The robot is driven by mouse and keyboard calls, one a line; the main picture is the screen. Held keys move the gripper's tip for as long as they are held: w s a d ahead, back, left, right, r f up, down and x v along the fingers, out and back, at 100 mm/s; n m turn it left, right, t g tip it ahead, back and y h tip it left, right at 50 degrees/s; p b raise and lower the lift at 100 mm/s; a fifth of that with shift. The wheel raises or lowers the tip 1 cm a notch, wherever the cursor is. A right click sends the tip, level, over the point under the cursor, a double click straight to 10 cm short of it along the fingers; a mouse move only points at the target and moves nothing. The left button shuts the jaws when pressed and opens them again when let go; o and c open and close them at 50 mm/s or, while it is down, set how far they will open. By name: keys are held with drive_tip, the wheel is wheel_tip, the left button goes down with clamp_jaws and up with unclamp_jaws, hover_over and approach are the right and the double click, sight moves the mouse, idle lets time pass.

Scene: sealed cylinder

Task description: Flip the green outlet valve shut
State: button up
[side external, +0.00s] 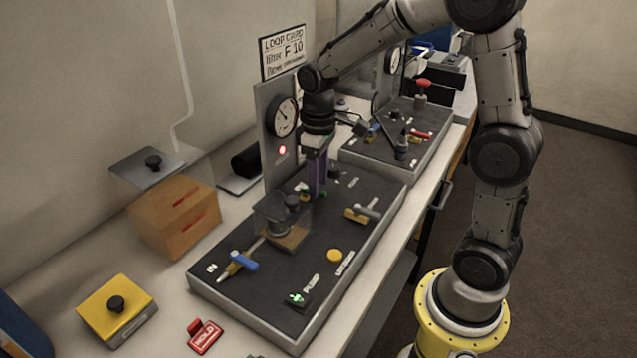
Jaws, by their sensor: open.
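My gripper (317,192) points down at the back of the dark panel (225,279), with its purple fingers low over the green outlet valve (305,192). The fingers partly hide this valve, so I cannot tell its handle's angle or whether they touch it. The gripper is open. A clear housing with a dark knob (292,201) stands just in front of the valve. A blue-handled valve (243,262) lies at the panel's front left, by the word IN. A brass valve with a grey handle (362,211) is at the right.
A gauge plate (273,165) with a red lamp rises behind the panel, close to my arm. A yellow button (334,256) and a green-lit switch (297,299) sit in front. A cardboard box (175,225), yellow box (116,309) and red HOLD tag (205,337) lie left.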

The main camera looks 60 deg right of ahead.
drive_tip(key=shift+f, duration=0.6)
clamp_jaws()
